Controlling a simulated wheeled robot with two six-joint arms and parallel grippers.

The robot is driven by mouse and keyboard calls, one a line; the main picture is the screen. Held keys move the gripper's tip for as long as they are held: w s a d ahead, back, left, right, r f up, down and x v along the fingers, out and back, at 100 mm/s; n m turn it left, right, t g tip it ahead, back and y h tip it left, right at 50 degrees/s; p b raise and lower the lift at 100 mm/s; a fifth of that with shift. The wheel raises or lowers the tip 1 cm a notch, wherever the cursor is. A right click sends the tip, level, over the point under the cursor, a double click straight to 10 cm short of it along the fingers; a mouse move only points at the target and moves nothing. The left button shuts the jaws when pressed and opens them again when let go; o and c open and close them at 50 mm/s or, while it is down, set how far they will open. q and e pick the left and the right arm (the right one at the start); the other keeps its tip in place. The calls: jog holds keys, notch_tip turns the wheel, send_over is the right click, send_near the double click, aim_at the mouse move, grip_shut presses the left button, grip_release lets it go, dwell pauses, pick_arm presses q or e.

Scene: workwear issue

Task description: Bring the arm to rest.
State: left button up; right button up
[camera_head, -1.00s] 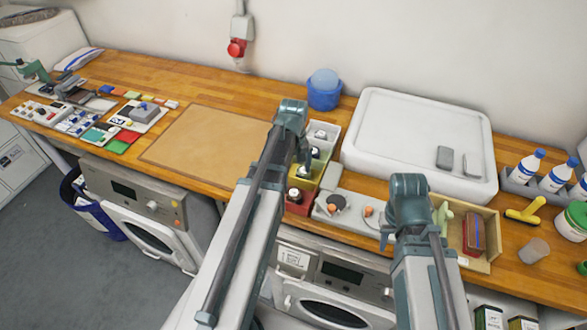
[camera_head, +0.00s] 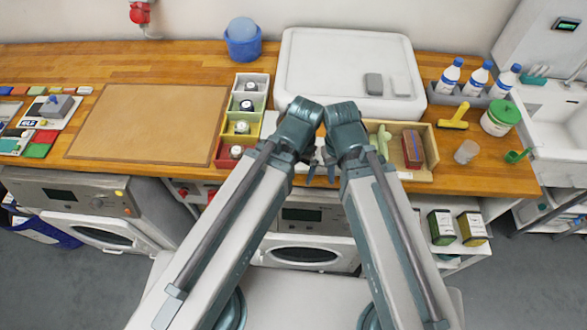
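My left arm comes in from the lower left and my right arm from the lower right. Their wrists are close together in front of the white basin's front edge. Of my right gripper (camera_head: 332,172) only a dark finger part shows beside the wrist; the rest is behind my arm. My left gripper (camera_head: 309,172) shows just as little, below its wrist. I cannot tell whether either is open or shut. I see no object held by either one.
The wooden worktop carries a brown mat (camera_head: 150,122), a row of coloured bins (camera_head: 240,140), a white basin (camera_head: 345,60) and a wooden tray (camera_head: 430,150). Bottles (camera_head: 448,77) stand at the right. Appliances (camera_head: 85,200) stand under the worktop. The mat is bare.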

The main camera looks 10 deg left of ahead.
notch_tip(320, 180, down, 6)
jog(key=b, duration=0.6)
dwell(0.9)
